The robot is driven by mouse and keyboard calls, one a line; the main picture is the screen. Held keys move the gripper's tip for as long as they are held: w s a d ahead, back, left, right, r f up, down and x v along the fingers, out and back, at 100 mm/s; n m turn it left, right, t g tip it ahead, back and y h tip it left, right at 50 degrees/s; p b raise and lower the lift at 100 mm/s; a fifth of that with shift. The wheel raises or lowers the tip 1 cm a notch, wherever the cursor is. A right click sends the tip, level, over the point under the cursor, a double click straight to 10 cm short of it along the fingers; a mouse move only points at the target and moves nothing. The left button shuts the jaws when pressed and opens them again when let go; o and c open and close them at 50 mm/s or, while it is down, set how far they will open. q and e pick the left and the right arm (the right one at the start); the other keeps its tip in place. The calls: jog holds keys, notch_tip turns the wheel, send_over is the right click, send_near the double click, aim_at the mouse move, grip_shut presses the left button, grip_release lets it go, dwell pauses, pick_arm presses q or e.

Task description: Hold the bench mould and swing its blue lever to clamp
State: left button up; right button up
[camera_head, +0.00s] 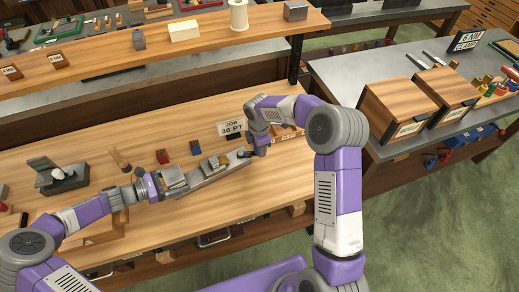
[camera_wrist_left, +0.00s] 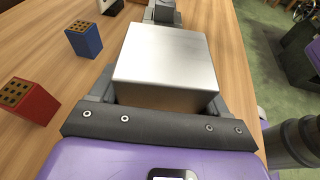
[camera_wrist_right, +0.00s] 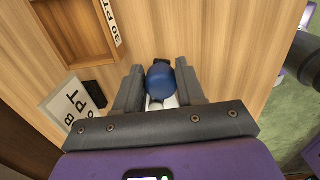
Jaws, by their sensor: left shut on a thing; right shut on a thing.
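The bench mould (camera_head: 208,180) is a grey metal piece lying on the wooden bench. Its silver block (camera_wrist_left: 165,65) fills the space between my left gripper's fingers in the left wrist view. My left gripper (camera_head: 172,181) is shut on the mould from the left. The blue lever's round knob (camera_wrist_right: 160,80) sits between the fingers of my right gripper (camera_wrist_right: 160,92) in the right wrist view. My right gripper (camera_head: 247,153) is shut on it at the mould's right end. The lever's arm is mostly hidden by the knob and fingers.
A red block (camera_head: 162,157) and a blue block (camera_head: 195,148) stand behind the mould. A "JOB 36 PT" sign (camera_head: 231,128) and a shallow wooden tray (camera_wrist_right: 75,35) are near my right gripper. Wooden boxes (camera_head: 398,108) stand on the right bench. The front bench strip is mostly clear.

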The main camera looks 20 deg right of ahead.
jog(key=shift+w+d+n, duration=0.2)
jog(key=shift+w+n, duration=0.1)
jog(key=shift+n, duration=0.2)
jog(key=shift+w+r, duration=0.1)
jog(key=o, duration=0.9)
jog(key=shift+a, duration=0.1)
jog(key=r, duration=1.2)
jog(key=shift+s+a, duration=0.15)
jog(key=shift+s, duration=0.2)
